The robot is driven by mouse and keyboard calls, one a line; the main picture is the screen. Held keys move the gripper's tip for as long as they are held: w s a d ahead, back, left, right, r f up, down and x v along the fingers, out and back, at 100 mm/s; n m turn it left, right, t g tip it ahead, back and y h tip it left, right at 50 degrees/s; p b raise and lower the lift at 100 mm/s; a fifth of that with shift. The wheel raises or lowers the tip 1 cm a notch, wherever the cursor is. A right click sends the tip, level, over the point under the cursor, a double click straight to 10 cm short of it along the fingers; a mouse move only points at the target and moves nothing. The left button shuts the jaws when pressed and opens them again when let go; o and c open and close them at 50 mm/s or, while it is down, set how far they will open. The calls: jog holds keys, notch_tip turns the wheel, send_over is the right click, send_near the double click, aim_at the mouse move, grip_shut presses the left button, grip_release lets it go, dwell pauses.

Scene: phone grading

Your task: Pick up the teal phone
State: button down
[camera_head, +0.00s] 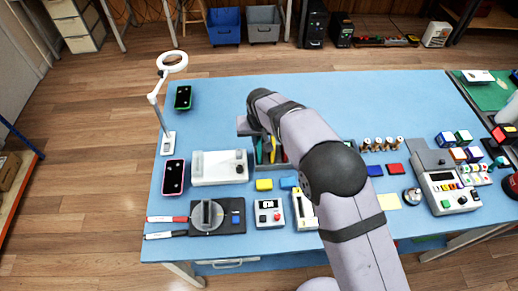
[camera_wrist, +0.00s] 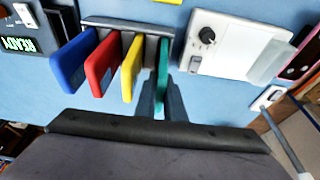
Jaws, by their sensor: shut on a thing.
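The teal phone (camera_wrist: 162,70) stands on edge at the right end of a dark slotted rack (camera_wrist: 152,26) in the wrist view. My gripper (camera_wrist: 161,92) is shut on its near edge, one finger on each side. The phone's far end is still at the rack, and I cannot tell whether it is lifted. In the head view the teal phone (camera_head: 259,151) shows partly below my gripper; my arm hides much of the rack.
A yellow phone (camera_wrist: 131,68), a red phone (camera_wrist: 102,66) and a blue phone (camera_wrist: 73,62) stand close beside it in the rack. A white device with a knob (camera_wrist: 225,42) is just right of the rack. The far blue table (camera_head: 330,95) is clear.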

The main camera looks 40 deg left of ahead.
jog(key=shift+r, duration=0.55)
jog(key=shift+r+p, duration=0.85)
jog(key=shift+r, duration=0.3)
